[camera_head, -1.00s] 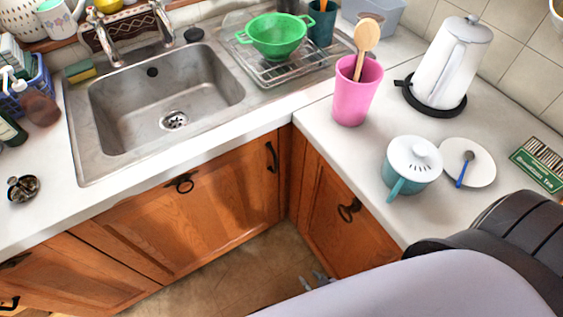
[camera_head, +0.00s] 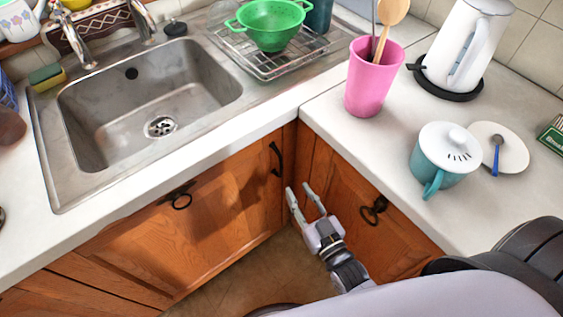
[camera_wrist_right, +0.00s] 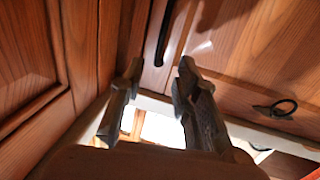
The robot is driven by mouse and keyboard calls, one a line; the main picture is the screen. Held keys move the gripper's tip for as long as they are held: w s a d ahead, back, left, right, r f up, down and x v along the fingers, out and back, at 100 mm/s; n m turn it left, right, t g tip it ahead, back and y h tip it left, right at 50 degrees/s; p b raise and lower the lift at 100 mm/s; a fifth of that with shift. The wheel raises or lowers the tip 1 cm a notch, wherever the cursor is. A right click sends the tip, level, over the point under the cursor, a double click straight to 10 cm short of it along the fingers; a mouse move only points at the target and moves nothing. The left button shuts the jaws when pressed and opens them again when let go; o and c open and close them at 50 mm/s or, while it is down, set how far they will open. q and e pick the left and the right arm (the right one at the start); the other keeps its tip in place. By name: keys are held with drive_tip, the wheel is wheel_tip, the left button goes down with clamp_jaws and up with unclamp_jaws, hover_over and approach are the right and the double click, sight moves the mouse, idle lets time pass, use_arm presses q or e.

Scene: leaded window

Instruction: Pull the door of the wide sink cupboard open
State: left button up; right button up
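The wide sink cupboard door (camera_head: 215,230) is a wooden front below the sink. It looks shut. A black bar handle (camera_head: 275,160) stands upright near its right edge, and a black ring pull (camera_head: 181,200) hangs near its top. My right gripper (camera_head: 299,189) is open and empty, just below and right of the bar handle, apart from it. In the right wrist view the open fingers (camera_wrist_right: 160,68) point towards the bar handle (camera_wrist_right: 164,32), which shows between and beyond their tips. The ring pull (camera_wrist_right: 283,108) is to the right there. My left gripper is not in view.
A neighbouring cupboard door (camera_head: 345,195) with a ring pull (camera_head: 374,210) meets the sink cupboard at the corner, close to my right gripper. The worktop (camera_head: 330,125) overhangs both. A pink cup (camera_head: 370,80) and teal mug (camera_head: 440,165) stand on it.

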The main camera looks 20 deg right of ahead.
sight(282, 166)
drive_tip(key=w, duration=0.3)
drive_tip(key=w+a, duration=0.1)
drive_tip(key=w, duration=0.7)
drive_tip(key=shift+a, duration=0.35)
drive_tip(key=shift+c, duration=0.4)
clamp_jaws()
